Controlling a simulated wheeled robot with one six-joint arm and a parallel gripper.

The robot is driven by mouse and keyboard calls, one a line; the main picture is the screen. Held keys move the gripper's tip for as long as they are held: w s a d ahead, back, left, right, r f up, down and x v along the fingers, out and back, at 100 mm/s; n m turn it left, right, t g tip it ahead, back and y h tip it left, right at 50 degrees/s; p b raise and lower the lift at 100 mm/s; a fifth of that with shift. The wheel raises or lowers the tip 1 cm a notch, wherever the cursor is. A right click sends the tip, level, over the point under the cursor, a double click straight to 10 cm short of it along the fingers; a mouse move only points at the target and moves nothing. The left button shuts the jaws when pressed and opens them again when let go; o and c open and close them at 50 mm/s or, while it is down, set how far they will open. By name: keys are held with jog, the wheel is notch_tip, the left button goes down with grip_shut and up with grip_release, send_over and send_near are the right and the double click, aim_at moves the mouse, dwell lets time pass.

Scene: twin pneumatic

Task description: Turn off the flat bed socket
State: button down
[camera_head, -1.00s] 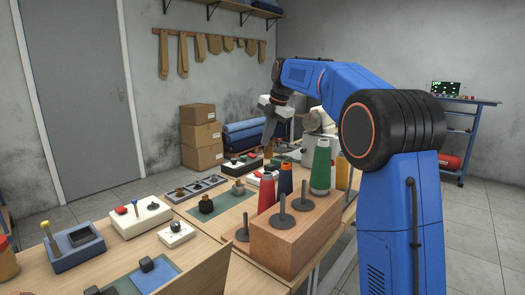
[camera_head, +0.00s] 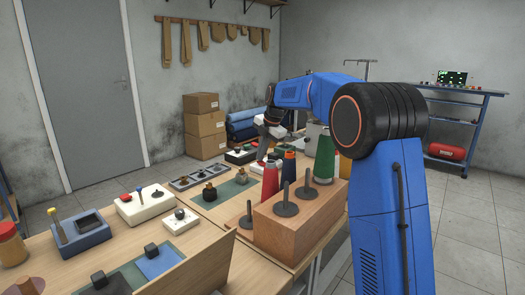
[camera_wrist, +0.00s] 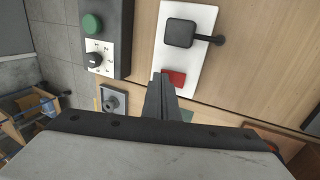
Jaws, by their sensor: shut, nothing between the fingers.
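In the wrist view a white plate (camera_wrist: 196,58) carries a square black block with a short dark lead to the right and a red rocker (camera_wrist: 174,78). It looks like a socket with a plug and switch, but I read no label. My gripper (camera_wrist: 160,77) is shut and empty, its fingertips at the left edge of the red rocker; I cannot tell whether they touch it. In the head view my gripper (camera_head: 262,150) points down over the far part of the bench, its tips partly hidden near the thread cones.
A dark box (camera_wrist: 118,40) with a green button and a dial lies left of the plate. A grey plate with a knob (camera_wrist: 113,101) is below it. In the head view, thread cones (camera_head: 325,160) and a wooden spool block (camera_head: 290,228) stand close to my arm.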

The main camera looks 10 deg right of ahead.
dwell(0.3)
jog(key=shift+w+a+f+g, duration=0.25)
jog(key=shift+f+g, duration=0.05)
jog(key=shift+s+d, duration=0.1)
jog(key=shift+d, duration=0.05)
jog(key=shift+s, duration=0.1)
